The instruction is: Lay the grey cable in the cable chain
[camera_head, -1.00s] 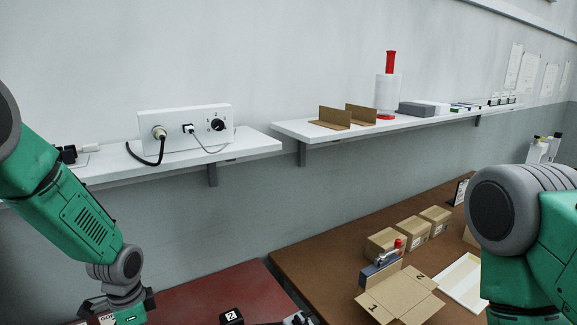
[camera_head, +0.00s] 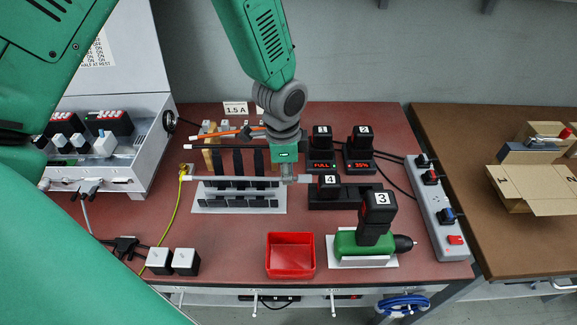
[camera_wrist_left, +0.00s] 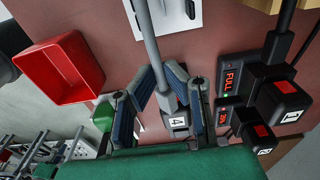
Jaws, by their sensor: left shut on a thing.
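The grey cable (camera_head: 235,179) runs roughly level across the cable chain (camera_head: 240,201), a row of black links on a white plate. My left gripper (camera_head: 288,172) is at the cable's right end, beside block 4. In the left wrist view my left gripper (camera_wrist_left: 162,78) is shut on the grey cable (camera_wrist_left: 147,35), which passes between its fingers as a straight grey rod. I cannot tell whether any of the cable sits down inside the links. The links behind the gripper are partly hidden by my arm. My right gripper is not in view.
A red tray (camera_head: 291,255) and a green drill (camera_head: 362,242) stand in front of the chain. Block 4 (camera_head: 329,186) and chargers (camera_head: 340,162) are close right of the gripper. A power strip (camera_head: 436,208) lies at the right edge. A yellow cable (camera_head: 176,215) is left.

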